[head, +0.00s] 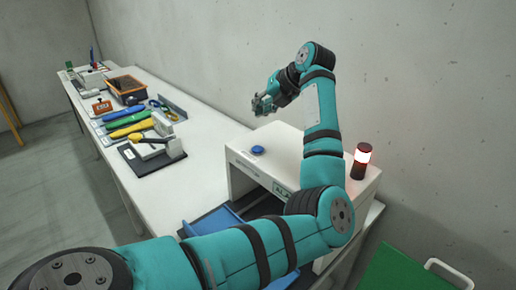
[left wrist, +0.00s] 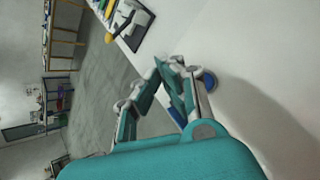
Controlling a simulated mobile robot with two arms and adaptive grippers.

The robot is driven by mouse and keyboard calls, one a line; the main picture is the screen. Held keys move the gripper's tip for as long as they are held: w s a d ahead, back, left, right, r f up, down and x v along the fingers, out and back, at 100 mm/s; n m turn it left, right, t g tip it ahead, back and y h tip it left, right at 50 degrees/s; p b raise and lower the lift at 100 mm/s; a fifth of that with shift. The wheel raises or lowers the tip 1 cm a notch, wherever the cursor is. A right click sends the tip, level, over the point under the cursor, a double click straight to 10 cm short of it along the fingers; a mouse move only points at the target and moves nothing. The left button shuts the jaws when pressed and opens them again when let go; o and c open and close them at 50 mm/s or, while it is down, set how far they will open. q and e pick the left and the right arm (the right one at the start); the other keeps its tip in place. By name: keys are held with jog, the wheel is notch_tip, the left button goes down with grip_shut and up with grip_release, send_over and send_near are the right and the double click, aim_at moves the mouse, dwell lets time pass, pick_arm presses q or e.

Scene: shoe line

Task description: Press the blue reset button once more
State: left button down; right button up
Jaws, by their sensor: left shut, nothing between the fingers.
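The blue reset button (head: 258,150) sits on the top of a white box (head: 300,178) on the bench. My left gripper (head: 260,104) is shut and empty. It hangs in the air above the button in the head view, with a clear gap between them. In the left wrist view, the button (left wrist: 209,80) shows just right of the shut fingertips (left wrist: 176,64), partly hidden by a finger. I cannot tell the exact height of the fingertips over it. My right gripper is in neither view.
A lamp (head: 362,160) glowing white and red stands on the box's right end. A blue tray (head: 213,221) is at the box's front opening, partly behind my left arm. Tools and a black board (head: 150,160) lie along the white bench (head: 200,178). A green surface (head: 400,270) is lower right.

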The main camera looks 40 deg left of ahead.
pick_arm(q)
jog(key=f, duration=0.1)
jog(key=b, duration=0.5)
send_over(260, 147)
notch_tip(260, 147, down, 7)
jog(key=shift+r, duration=0.1)
jog(key=shift+f, duration=0.5)
dwell(0.7)
jog(key=shift+s+f+b, duration=0.1)
jog(key=shift+f+b, duration=0.25)
jog(key=shift+b, duration=0.2)
